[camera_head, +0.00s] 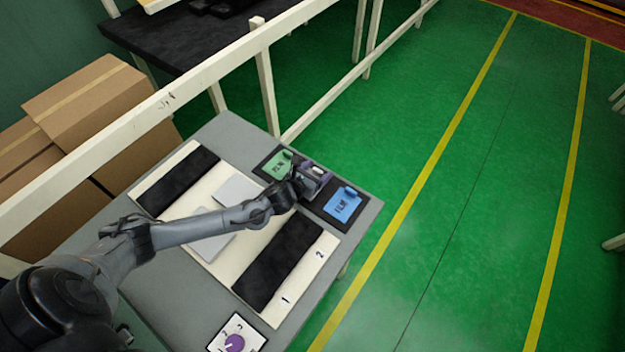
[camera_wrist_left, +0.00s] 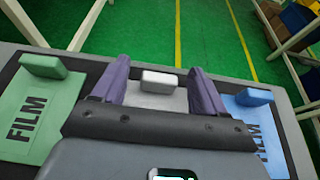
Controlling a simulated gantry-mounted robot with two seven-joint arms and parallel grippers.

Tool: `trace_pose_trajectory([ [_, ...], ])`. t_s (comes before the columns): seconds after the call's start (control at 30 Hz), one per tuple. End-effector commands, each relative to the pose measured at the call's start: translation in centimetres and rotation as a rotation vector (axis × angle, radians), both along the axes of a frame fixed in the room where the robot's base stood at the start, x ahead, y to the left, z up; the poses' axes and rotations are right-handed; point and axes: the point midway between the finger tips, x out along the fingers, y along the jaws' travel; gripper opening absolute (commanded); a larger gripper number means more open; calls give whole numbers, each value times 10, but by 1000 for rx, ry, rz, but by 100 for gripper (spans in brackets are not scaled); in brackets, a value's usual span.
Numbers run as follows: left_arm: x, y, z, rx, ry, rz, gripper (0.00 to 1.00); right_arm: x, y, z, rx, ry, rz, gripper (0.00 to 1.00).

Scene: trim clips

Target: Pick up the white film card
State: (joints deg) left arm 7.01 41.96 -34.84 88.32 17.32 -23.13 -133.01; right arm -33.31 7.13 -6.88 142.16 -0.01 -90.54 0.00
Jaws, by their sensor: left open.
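The white film card (camera_wrist_left: 158,98) lies in the middle of the dark film tray (camera_head: 264,169), between a green FILM card (camera_head: 279,163) and a blue FILM card (camera_head: 343,204). Its raised white tab (camera_wrist_left: 160,82) stands between my left gripper's purple fingers (camera_wrist_left: 160,70) in the left wrist view. The fingers are open, with gaps on both sides of the tab. In the head view my left gripper (camera_head: 314,179) is over the card and hides most of it. My right gripper is not in view.
A cream board (camera_head: 170,219) with black strips and pale grey plates lies on the grey table (camera_head: 230,129). A small card with a purple dial (camera_head: 235,343) is at the near edge. A cream rail (camera_head: 225,62) and cardboard boxes (camera_head: 95,97) stand at the left.

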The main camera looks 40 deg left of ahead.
Motion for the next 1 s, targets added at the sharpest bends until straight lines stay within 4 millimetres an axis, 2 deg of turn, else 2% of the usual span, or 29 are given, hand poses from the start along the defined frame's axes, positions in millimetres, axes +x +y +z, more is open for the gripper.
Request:
trace_pose_trajectory([
  [0.13,11,0,-5,0,0,-1,72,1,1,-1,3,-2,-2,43],
  [0.4,12,0,-5,0,1,-1,72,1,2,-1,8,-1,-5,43],
  [0.77,12,0,-5,0,1,-1,17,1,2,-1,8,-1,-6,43],
  [1.0,12,0,-5,0,0,-1,17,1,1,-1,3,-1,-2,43],
])
